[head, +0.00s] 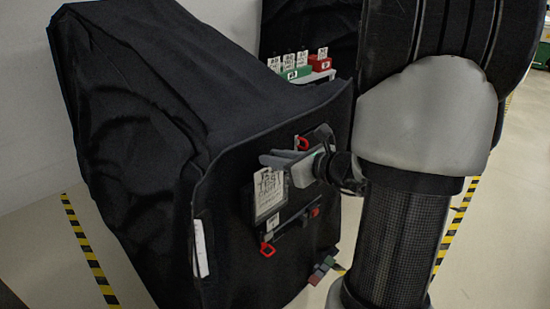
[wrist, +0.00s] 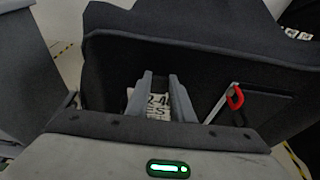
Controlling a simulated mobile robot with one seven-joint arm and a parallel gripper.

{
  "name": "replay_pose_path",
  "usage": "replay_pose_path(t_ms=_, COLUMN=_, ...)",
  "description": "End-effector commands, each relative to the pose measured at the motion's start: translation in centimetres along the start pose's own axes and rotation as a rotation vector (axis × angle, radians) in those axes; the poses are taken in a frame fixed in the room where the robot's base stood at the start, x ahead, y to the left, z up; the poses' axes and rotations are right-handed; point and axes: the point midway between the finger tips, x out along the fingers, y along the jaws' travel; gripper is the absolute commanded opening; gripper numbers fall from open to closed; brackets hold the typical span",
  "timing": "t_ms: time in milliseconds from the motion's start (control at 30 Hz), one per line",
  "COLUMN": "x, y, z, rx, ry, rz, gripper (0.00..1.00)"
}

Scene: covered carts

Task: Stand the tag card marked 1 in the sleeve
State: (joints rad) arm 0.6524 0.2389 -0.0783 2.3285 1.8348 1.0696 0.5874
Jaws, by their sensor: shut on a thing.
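A white tag card with dark print (head: 268,187) is upright at the front of the black covered cart, just below my gripper (head: 272,160). I cannot read a 1 on it. My gripper is shut on this card. In the wrist view, part of the card (wrist: 155,105) shows between and beyond the two grey fingers of my gripper (wrist: 162,78). A greyish panel, perhaps the sleeve (head: 268,213), shows around the card's lower part on the cart front. I cannot tell whether the card is inside it or in front of it.
The black cart cover (head: 140,90) fills the left. Several tag cards (head: 290,62) stand in a holder with green and red blocks behind. Striped floor tape (head: 88,250) runs alongside.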

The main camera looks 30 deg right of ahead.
Motion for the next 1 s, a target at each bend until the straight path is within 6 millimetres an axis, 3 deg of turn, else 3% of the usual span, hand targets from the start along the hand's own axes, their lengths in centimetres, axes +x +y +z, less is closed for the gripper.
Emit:
replay_pose_path(t_ms=267, x=0.0, y=0.0, z=-0.1, rx=0.000, ry=0.000, rz=0.000, gripper=0.00)
replay_pose_path(t_ms=300, x=0.0, y=0.0, z=-0.1, rx=0.000, ry=0.000, rz=0.000, gripper=0.24)
replay_pose_path(t_ms=433, x=0.0, y=0.0, z=-0.1, rx=0.000, ry=0.000, rz=0.000, gripper=0.43)
replay_pose_path(t_ms=767, x=-0.3, y=0.0, z=-0.1, rx=0.000, ry=0.000, rz=-0.001, gripper=0.43)
replay_pose_path(t_ms=1000, x=-4.2, y=-0.1, z=0.1, rx=0.001, ry=0.000, rz=-0.005, gripper=0.43)
